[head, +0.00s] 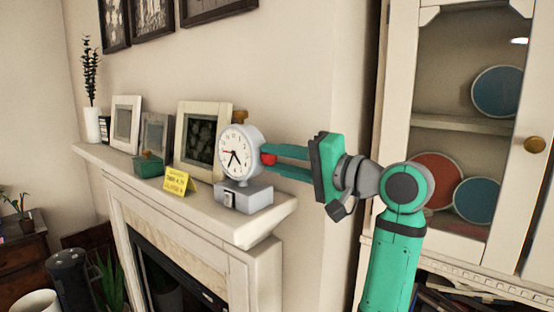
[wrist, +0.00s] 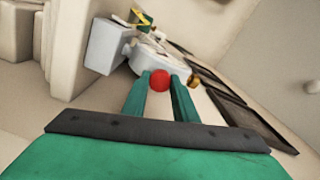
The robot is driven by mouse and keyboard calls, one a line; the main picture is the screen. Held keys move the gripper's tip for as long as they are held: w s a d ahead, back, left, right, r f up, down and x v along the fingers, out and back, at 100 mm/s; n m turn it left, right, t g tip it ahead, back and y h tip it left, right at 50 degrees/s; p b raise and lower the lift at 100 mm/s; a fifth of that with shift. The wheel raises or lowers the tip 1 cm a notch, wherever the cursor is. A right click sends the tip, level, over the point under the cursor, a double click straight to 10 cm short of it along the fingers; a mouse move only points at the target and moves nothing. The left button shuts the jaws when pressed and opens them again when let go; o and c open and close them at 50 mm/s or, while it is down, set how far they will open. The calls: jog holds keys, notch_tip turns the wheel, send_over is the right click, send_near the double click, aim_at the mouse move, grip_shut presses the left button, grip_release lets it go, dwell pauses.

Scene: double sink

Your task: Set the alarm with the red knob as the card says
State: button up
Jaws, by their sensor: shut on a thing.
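The alarm clock (head: 238,152) stands on a grey base (head: 243,197) near the right end of the mantel. Its white dial faces left of my arm, with black hands and one red hand pointing left. The red knob (head: 268,158) is on the clock's right side; it also shows in the wrist view (wrist: 160,80). My gripper (head: 268,160) reaches in from the right and is shut on the red knob, one green finger on each side. The yellow card (head: 176,181) leans on the mantel left of the clock; its writing is too small to read surely.
Picture frames (head: 199,135), a small green box (head: 148,165) and a white vase (head: 92,124) stand along the mantel (head: 268,219). A glass-front cabinet (head: 397,75) is close on the right, behind my arm. The wall behind the clock is near.

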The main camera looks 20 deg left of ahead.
jog(key=o, duration=1.1)
jog(key=v, duration=1)
jog(key=shift+s+d, duration=0.15)
jog(key=shift+d, duration=0.25)
